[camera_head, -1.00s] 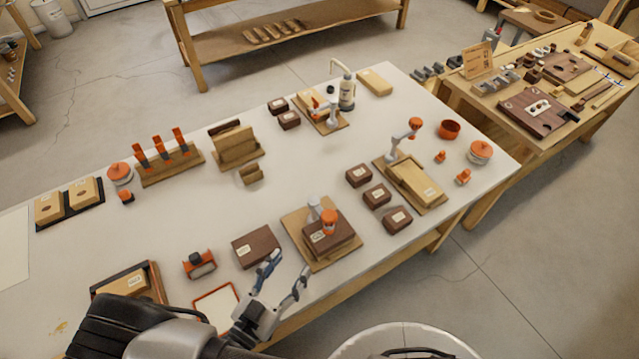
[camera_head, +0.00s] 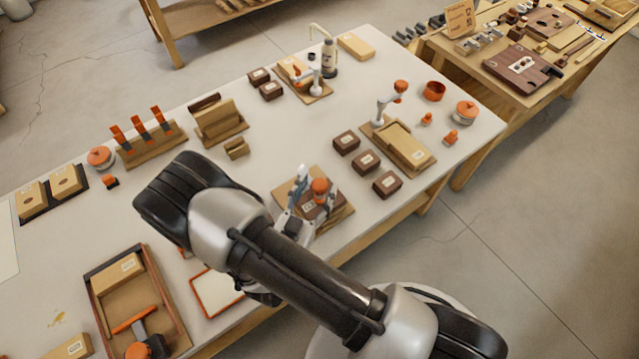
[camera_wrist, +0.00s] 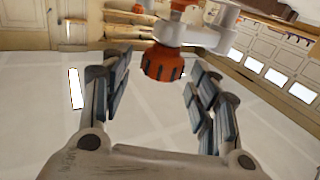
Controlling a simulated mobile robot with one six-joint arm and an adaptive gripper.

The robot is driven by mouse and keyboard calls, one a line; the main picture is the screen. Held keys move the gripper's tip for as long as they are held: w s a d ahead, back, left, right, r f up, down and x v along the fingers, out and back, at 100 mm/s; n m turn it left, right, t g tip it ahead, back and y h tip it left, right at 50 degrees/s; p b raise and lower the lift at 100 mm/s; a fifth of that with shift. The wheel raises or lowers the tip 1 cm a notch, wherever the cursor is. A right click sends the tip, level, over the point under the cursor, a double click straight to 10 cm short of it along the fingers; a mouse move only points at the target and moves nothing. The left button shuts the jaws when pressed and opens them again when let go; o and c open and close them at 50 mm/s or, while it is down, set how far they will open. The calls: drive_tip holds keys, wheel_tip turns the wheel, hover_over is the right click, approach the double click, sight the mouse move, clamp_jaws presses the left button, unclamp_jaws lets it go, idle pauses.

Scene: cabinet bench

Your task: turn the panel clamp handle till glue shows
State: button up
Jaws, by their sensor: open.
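A clamp with an orange ribbed handle (camera_head: 319,185) stands on a wooden board (camera_head: 345,215) over a dark brown block, near the front edge of the bench. My gripper (camera_head: 311,191) is at this handle, with its fingers open on either side. In the wrist view the orange handle (camera_wrist: 163,63) sits between the open fingers (camera_wrist: 158,85), under the grey clamp arm (camera_wrist: 200,36). Part of the block is hidden behind my gripper. No glue can be made out.
A second orange-handled clamp (camera_head: 400,88) stands by a light panel (camera_head: 405,148) farther right, and another clamp (camera_head: 305,74) is at the back. Dark blocks (camera_head: 366,161) lie just right of my gripper. My arm covers the bench's front middle.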

drive_tip(key=shift+x, duration=1.25)
drive_tip(key=shift+c, duration=0.2)
drive_tip(key=c, duration=1)
drive_tip(key=shift+c, duration=0.2)
drive_tip(key=shift+a+h, duration=0.1)
drive_tip(key=shift+h, duration=0.2)
drive_tip(key=m+g+h+b, duration=0.2)
drive_tip(key=h, duration=0.1)
drive_tip(key=shift+f+m, duration=0.1)
drive_tip(key=shift+m, duration=0.3)
drive_tip(key=shift+m+g+h+b, duration=0.95)
drive_tip(key=shift+m+g+h, duration=0.8)
drive_tip(key=shift+g, duration=0.45)
